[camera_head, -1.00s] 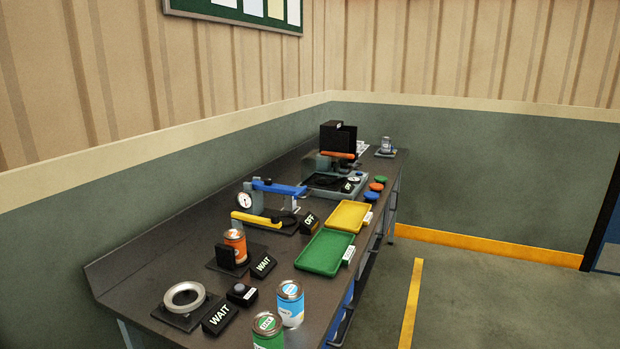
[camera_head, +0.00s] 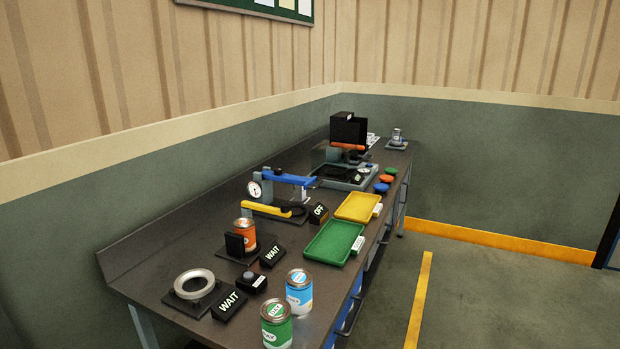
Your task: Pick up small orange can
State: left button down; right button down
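The small orange can (camera_head: 246,235) stands upright on a dark square base on the workbench. A black block (camera_head: 235,245) stands in front of it and hides part of its left side. A black "WAIT" sign (camera_head: 271,254) is to its right. Neither of my grippers shows in the head view.
A green can (camera_head: 276,327) and a blue-and-white can (camera_head: 299,292) stand at the bench's near edge. A silver ring fixture (camera_head: 194,283) is at the near left. Green (camera_head: 333,243) and yellow (camera_head: 358,207) trays, and a blue-and-yellow gauge device (camera_head: 277,190), are farther back. The floor on the right is clear.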

aim_at(244, 226)
jog(key=i+j+u, duration=0.1)
jog(key=i+j, duration=0.25)
jog(key=i+j+u, duration=0.15)
jog(key=i+j, duration=0.2)
jog(key=i, duration=0.2)
